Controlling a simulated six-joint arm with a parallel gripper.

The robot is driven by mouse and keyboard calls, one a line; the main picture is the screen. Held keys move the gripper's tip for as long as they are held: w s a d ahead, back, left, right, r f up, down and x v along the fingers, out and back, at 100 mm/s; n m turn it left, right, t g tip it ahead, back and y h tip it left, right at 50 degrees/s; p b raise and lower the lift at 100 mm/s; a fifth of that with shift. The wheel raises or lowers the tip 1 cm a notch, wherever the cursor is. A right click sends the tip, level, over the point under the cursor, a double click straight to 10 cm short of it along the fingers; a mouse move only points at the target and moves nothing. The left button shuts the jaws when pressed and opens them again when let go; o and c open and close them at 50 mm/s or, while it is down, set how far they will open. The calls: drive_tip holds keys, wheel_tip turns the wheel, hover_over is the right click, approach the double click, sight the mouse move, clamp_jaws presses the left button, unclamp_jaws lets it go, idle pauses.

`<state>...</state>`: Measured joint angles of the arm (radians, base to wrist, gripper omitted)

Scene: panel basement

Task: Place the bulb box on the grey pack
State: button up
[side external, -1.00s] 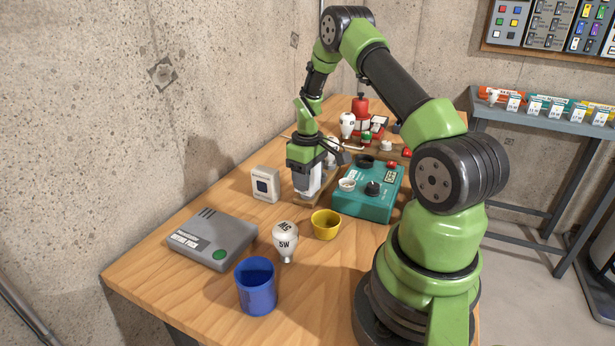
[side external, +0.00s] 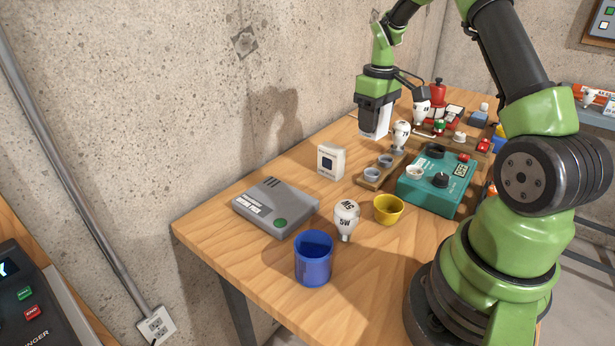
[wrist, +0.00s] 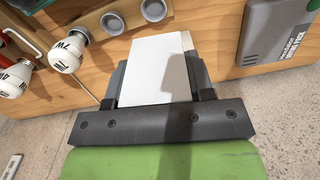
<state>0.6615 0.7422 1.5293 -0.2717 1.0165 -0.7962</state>
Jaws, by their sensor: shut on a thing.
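A plain white box, the bulb box (side external: 375,123), hangs below my gripper (side external: 375,108), which is shut on it and holds it above the table, behind the wooden holder. In the wrist view the box (wrist: 155,65) fills the space between the two fingers of my gripper (wrist: 160,88); no print shows on it. A corner of the grey pack (wrist: 275,35) shows at the upper right of the wrist view.
A white box with a dark square (side external: 331,161) stands between the grey pack and the wooden holder (side external: 371,182). A bulb (side external: 346,218), blue cup (side external: 314,262) and yellow bowl (side external: 388,209) stand right of the pack. A teal tester (side external: 432,190) is further right. The concrete wall is close behind.

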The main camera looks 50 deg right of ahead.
drive_tip(key=w+a+n, duration=0.1)
drive_tip(key=w+a, duration=0.6)
drive_tip(key=a, duration=0.2)
hover_over(275, 200)
drive_tip(key=d, duration=0.1)
drive_tip(key=shift+n, duration=0.3)
drive_tip(key=f, duration=0.6)
drive_tip(key=a+f, duration=0.1)
drive_tip(key=f, duration=0.2)
drive_tip(key=shift+f, duration=0.6)
drive_tip(key=shift+f, duration=0.1)
drive_tip(key=o, duration=0.9)
